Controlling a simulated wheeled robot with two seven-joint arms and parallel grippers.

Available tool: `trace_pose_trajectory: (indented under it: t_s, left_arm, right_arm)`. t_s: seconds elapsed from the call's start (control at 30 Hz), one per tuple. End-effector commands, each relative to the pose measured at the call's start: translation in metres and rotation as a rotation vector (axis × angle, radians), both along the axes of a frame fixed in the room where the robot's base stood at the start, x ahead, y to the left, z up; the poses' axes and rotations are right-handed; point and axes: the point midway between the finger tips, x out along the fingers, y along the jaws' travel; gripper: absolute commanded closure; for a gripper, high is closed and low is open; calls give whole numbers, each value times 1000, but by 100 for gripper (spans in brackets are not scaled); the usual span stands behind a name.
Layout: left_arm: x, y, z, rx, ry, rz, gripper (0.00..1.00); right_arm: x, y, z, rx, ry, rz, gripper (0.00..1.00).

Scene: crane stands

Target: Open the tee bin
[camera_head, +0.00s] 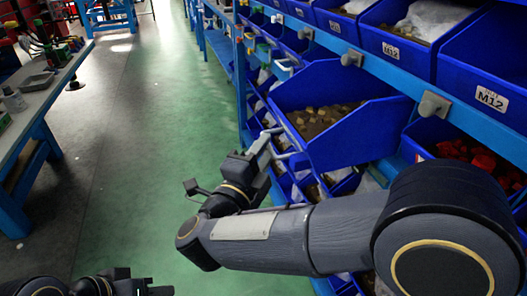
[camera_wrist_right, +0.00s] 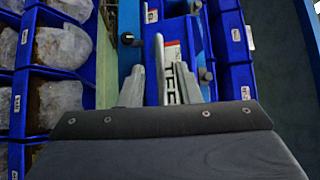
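The bin I take for the tee bin (camera_head: 352,136) is blue, holds small brown fittings (camera_head: 325,118), and juts out of the rack into the aisle in the head view. My right gripper (camera_head: 287,142) is at its front, with its light grey fingers apart and close to the front wall. In the right wrist view the right gripper (camera_wrist_right: 170,75) shows a narrow gap, with a white and red label behind it. Whether the fingers touch the bin is unclear. My left gripper (camera_head: 135,284) is at the bottom left, away from the rack; its fingertips are hard to make out.
A blue rack rail (camera_head: 395,82) with grey knobs runs above the bin. A bin of red parts (camera_head: 478,155) is to the right, and M12 bins (camera_head: 490,98) are above. A workbench (camera_head: 45,100) stands at left. The green floor (camera_head: 150,120) between is clear.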

Motion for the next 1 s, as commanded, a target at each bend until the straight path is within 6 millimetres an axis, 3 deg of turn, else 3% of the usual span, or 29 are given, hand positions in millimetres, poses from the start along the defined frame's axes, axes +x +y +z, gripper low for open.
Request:
trace_pose_trajectory:
  t_s: [0.27,0.7,1.0]
  left_arm:
    - [0,0,1,0,0,0,64]
    - [0,0,2,0,0,0,64]
    - [0,0,2,0,0,0,64]
  right_arm:
    - [-8,5,-1,0,-1,3,69]
    - [-66,31,-10,-1,-1,2,69]
    - [-71,32,-11,0,0,0,69]
